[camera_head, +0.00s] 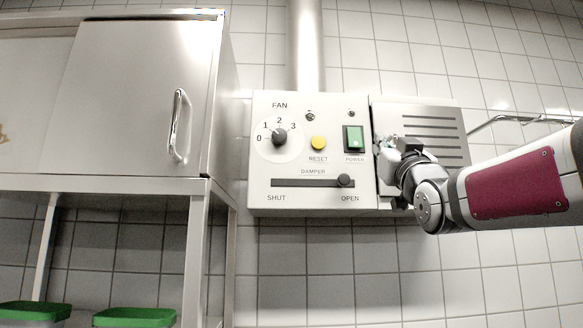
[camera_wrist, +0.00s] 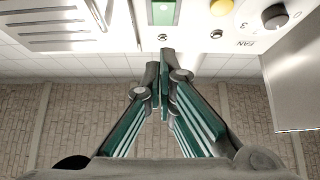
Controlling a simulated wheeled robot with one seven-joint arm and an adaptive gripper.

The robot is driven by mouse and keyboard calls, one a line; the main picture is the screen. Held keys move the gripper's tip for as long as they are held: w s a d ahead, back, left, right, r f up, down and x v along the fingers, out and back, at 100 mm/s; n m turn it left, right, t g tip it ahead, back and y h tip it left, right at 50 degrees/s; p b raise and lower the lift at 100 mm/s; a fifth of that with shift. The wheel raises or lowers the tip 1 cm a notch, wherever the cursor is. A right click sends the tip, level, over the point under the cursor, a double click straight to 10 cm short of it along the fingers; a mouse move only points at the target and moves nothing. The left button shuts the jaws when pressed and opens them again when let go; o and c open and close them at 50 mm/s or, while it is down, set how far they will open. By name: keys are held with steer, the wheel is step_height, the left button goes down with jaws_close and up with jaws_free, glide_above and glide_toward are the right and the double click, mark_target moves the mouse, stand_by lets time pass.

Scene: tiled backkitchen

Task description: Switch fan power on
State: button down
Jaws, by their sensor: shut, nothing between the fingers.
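The white fan control panel (camera_head: 262,195) is on the tiled wall. Its green power rocker switch (camera_head: 354,139) sits in a dark frame at the upper right, above the label POWER. I cannot tell which end of the rocker is pressed. The switch also shows at the top of the wrist view (camera_wrist: 163,12), just beyond my fingertips. My gripper (camera_wrist: 163,64) is shut and empty. In the head view my gripper (camera_head: 388,148) is just right of the switch, in front of the panel's right side. I see no clear contact.
A louvred plate (camera_head: 440,125) adjoins the panel on the right. A metal cabinet (camera_head: 130,90) stands left.

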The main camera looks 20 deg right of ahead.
steer(key=p, duration=0.4)
glide_toward(357, 136)
step_height(357, 136, up, 4)
steer(key=shift+w+d+f+p, duration=0.1)
steer(key=shift+w+d+f, duration=0.05)
steer(key=shift+w, duration=0.45)
steer(key=shift+w+d+f+p, duration=0.15)
steer(key=shift+w, duration=0.45)
steer(key=shift+w+d+f+p, duration=0.1)
steer(key=shift+w+d+f, duration=0.1)
steer(key=shift+w, duration=0.4)
